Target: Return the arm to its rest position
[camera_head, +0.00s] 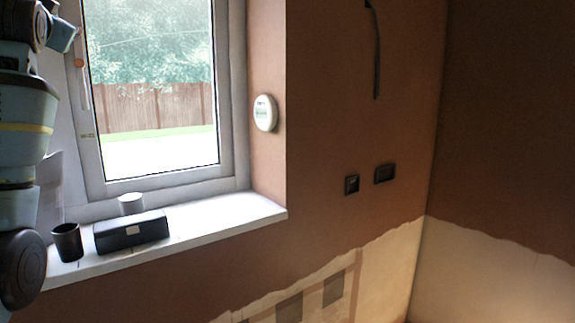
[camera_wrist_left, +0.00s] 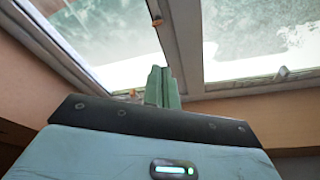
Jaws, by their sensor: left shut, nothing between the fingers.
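My left arm (camera_head: 18,130) stands upright along the left edge of the head view, in front of the window's left side. Its gripper cannot be made out there. In the left wrist view my left gripper (camera_wrist_left: 161,70) shows as two pale green fingers, pressed together with nothing between them. They point up towards the window frame. My right arm and gripper are in neither view.
The white windowsill (camera_head: 215,232) holds a dark cup (camera_head: 67,243), a black box (camera_head: 131,231) and a white cup (camera_head: 131,204). A white round device (camera_head: 265,113) is on the window's side wall. A dark cable (camera_head: 376,50) hangs on the wall at right.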

